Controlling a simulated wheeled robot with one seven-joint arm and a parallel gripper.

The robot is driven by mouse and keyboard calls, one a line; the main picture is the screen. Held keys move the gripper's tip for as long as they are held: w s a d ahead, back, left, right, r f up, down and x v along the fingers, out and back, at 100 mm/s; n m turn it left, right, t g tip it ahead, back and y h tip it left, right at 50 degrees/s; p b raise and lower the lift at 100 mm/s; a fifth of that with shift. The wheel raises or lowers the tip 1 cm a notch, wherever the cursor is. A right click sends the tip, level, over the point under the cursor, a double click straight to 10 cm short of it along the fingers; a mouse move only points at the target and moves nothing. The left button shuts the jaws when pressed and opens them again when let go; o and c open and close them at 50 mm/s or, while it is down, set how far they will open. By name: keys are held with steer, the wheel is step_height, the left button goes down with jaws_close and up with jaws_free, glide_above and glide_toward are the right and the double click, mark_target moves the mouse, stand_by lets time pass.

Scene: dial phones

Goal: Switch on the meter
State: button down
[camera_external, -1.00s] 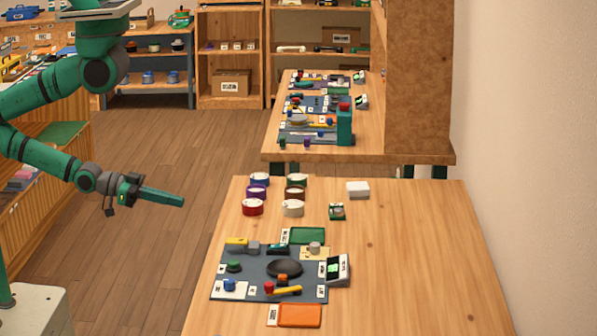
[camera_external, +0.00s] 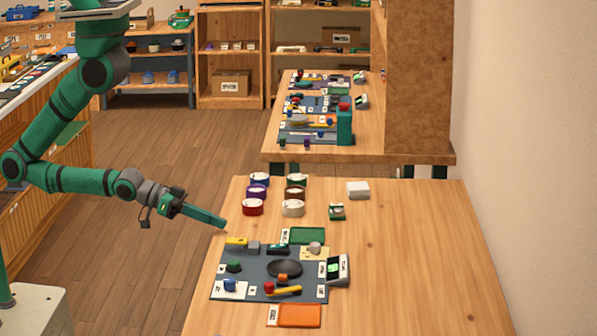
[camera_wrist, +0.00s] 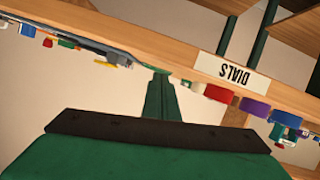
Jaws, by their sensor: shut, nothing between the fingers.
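A dark control board (camera_external: 245,260) lies on the near table. A small grey device with a green lit screen (camera_external: 334,268) stands at its right edge; it looks like a meter, but its label is too small to read. The board carries a yellow block (camera_external: 236,242), a green knob (camera_external: 234,267), a black round dial (camera_external: 285,268), a blue knob (camera_external: 229,284) and a red knob (camera_external: 269,286). I cannot tell which one switches the meter. My gripper (camera_external: 223,226) is shut and empty, just off the table's left edge, up-left of the board. Its fingers (camera_wrist: 161,92) also show in the wrist view.
Several coloured round containers (camera_external: 293,192) stand behind the board, with a white box (camera_external: 357,189) to their right. A green tray (camera_external: 307,236) and an orange tray (camera_external: 300,315) flank the board. The table's right side (camera_external: 430,260) is clear. The wrist view shows a DIALS label (camera_wrist: 244,73), upside down.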

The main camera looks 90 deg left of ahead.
mark_target(275, 246)
steer(key=shift+n+g, duration=0.3)
steer(key=shift+n, duration=0.4)
steer(key=w+d, duration=0.1)
steer(key=w, duration=0.1)
steer(key=w+d, duration=0.1)
steer(key=w, duration=0.3)
steer(key=shift+w+d+r, duration=0.3)
steer(key=shift+d+r, duration=0.05)
steer(key=shift+d, duration=0.05)
steer(key=w+d, duration=0.1)
steer(key=w+r+n, duration=0.1)
steer(key=w, duration=0.1)
steer(key=w+d+r+n+y, duration=0.1)
steer(key=shift+w+d+r+g, duration=0.15)
steer(key=shift+w+d+g, duration=0.2)
steer(key=shift+w+g, duration=0.05)
steer(key=w+d+r+n, duration=0.2)
steer(key=w+r+n+y, duration=0.1)
steer(key=r, duration=0.1)
steer(key=shift+d+g, duration=0.3)
steer(key=shift+d, duration=0.1)
steer(key=d+r+n+g+y, duration=0.1)
steer(key=d+r+n, duration=0.2)
steer(key=r+n, duration=0.1)
steer(key=shift+w+r, duration=0.3)
steer(key=shift+r, duration=0.4)
steer(key=shift+f, duration=0.15)
